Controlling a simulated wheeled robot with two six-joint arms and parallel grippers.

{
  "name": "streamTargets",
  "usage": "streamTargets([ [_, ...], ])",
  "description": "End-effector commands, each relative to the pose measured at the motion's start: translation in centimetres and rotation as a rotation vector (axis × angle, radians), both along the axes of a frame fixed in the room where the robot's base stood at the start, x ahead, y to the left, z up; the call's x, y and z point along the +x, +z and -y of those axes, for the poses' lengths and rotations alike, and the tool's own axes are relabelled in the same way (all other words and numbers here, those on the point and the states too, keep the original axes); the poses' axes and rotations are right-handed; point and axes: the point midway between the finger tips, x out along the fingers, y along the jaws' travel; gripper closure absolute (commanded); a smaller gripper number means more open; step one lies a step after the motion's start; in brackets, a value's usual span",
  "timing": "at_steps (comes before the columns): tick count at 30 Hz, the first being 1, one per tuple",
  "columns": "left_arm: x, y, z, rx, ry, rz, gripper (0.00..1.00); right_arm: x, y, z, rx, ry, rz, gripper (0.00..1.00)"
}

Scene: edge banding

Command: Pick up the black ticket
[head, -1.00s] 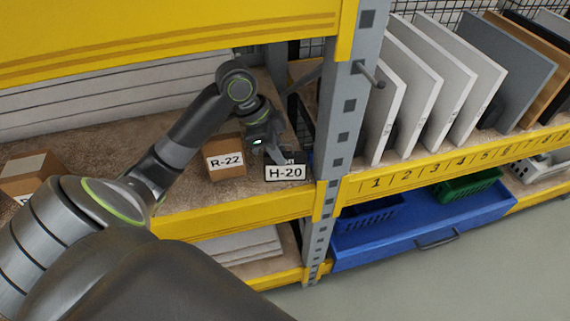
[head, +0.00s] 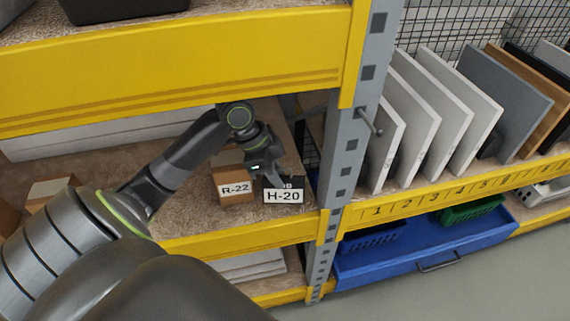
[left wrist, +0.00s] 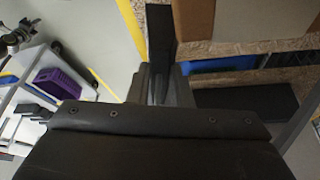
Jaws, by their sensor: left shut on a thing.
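The black ticket (head: 293,183) shows as a small dark piece with partly hidden light lettering, just behind the white H-20 label at the front of the shelf. My left gripper (head: 270,180) reaches down at the ticket's left side and is shut on it. Gripper and label hide much of the ticket. In the left wrist view my left gripper (left wrist: 162,82) is at the centre, with an upright dark strip beyond it; I cannot tell whether that strip is the ticket. My right gripper is not in view.
A cardboard box (head: 228,170) labelled R-22 stands close to the left of my gripper. A grey upright (head: 345,165) stands to the right, and a yellow beam (head: 180,85) crosses above. Upright panels (head: 440,105) fill the rack at right. A blue drawer (head: 400,255) lies below.

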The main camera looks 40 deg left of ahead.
Motion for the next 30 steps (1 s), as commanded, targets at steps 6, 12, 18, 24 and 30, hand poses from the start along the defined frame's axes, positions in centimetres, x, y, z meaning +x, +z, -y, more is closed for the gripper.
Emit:
streamTargets([
  [6,-3.1,0.4,-1.3,0.003,0.000,-0.003,1.00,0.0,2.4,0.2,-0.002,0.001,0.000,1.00],
  [12,-5.4,0.4,-2.4,0.003,0.000,-0.003,1.00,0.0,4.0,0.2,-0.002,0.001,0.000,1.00],
  [18,-8.2,0.5,-3.5,0.002,0.000,-0.006,1.00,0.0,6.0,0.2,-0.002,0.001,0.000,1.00],
  [24,-11.1,0.5,-4.8,0.000,0.001,-0.006,1.00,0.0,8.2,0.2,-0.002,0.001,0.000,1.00],
  [30,-13.2,0.4,-5.7,-0.001,-0.001,-0.002,1.00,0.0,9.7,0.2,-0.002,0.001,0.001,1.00],
])
